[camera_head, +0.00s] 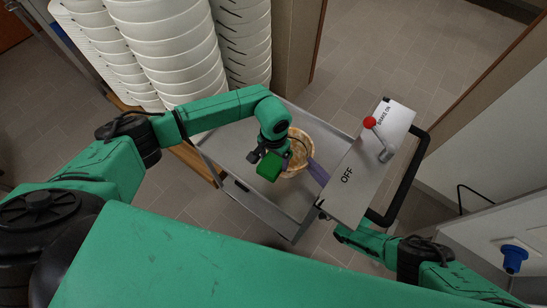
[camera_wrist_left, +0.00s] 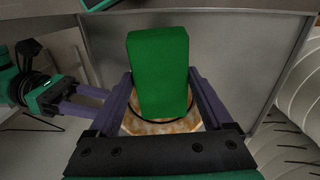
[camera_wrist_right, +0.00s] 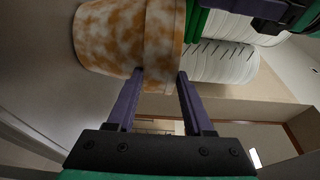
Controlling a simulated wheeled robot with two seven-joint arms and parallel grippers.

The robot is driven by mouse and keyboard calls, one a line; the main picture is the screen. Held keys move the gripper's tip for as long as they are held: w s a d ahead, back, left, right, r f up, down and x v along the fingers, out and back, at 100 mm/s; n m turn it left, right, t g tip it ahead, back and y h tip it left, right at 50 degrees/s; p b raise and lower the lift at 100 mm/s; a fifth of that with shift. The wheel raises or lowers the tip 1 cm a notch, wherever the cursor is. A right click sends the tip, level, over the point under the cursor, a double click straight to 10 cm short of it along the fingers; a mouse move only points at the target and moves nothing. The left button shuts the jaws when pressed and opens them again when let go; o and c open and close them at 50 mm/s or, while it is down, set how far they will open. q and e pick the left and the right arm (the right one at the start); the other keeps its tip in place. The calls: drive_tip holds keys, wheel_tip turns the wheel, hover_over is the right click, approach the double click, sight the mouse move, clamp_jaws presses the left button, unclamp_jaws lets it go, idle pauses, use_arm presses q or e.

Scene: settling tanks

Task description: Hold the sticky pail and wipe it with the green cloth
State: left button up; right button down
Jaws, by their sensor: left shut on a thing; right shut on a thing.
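The pail (camera_head: 303,154), white with orange-brown stains, is in the grey cart in the head view. My right gripper (camera_wrist_right: 158,76) is shut on the edge of the pail (camera_wrist_right: 125,35), which fills the upper left of the right wrist view. My left gripper (camera_wrist_left: 160,82) is shut on the green cloth (camera_wrist_left: 158,72), a thick block-like pad. The cloth (camera_head: 269,167) is at the pail's left side in the head view and covers part of it. I cannot tell whether the cloth touches the pail. The pail is mostly hidden behind the cloth in the left wrist view.
The cart's grey tray (camera_head: 232,150) has bare room left of the pail. A panel marked OFF (camera_head: 362,165) with a red-knobbed lever (camera_head: 372,124) and a black handle (camera_head: 421,165) stands close on the right. Stacks of white tubs (camera_head: 175,50) stand behind on the left.

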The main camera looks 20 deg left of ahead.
use_arm(q)
drive_tip(key=w+a, duration=0.2)
drive_tip(key=a, duration=0.1)
drive_tip(key=shift+w+a, duration=0.25)
drive_tip(key=shift+w, duration=0.15)
idle(0.4)
drive_tip(key=shift+s+d, duration=1.5)
drive_tip(key=shift+d, duration=0.25)
drive_tip(key=shift+w+a, duration=1.5)
drive_tip(key=shift+a, duration=0.25)
drive_tip(key=shift+s+d, duration=0.75)
drive_tip(key=shift+d, duration=0.15)
drive_tip(key=shift+s+d, duration=0.7)
drive_tip(key=shift+d, duration=0.2)
